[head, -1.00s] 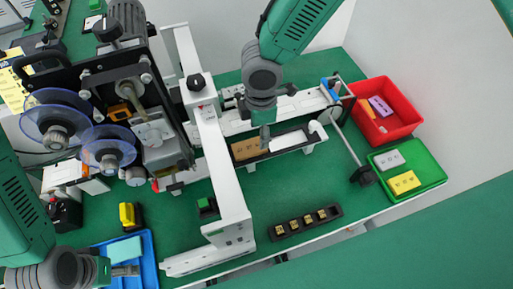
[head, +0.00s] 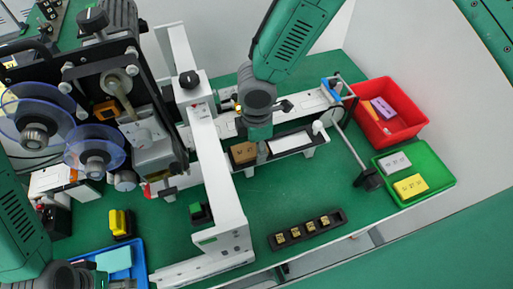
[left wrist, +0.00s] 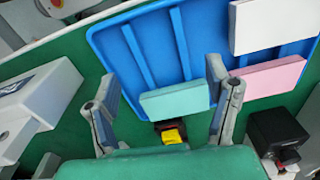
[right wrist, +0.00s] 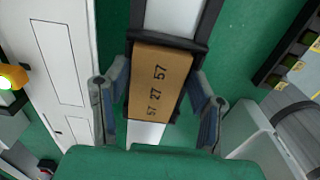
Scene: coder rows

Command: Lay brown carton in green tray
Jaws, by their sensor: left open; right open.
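The brown carton (head: 243,152) lies at the left end of a dark-edged track on the conveyor. In the right wrist view the carton (right wrist: 158,84) shows printed digits and sits between the two fingers of my right gripper (right wrist: 158,108), which is open around it. In the head view my right gripper (head: 262,150) is beside the carton, partly hidden by its own arm. The green tray (head: 437,161) stands at the right, holding a grey carton (head: 394,162) and a yellow carton (head: 410,187). My left gripper (left wrist: 160,100) is open near a teal carton (left wrist: 174,101) in the blue tray (left wrist: 105,45).
A red bin (head: 412,112) with cartons stands behind the green tray. A white gate frame (head: 220,185) rises left of the brown carton, and a metal post with a dark foot (head: 368,181) stands before the green tray. A black strip (head: 306,230) lies in front.

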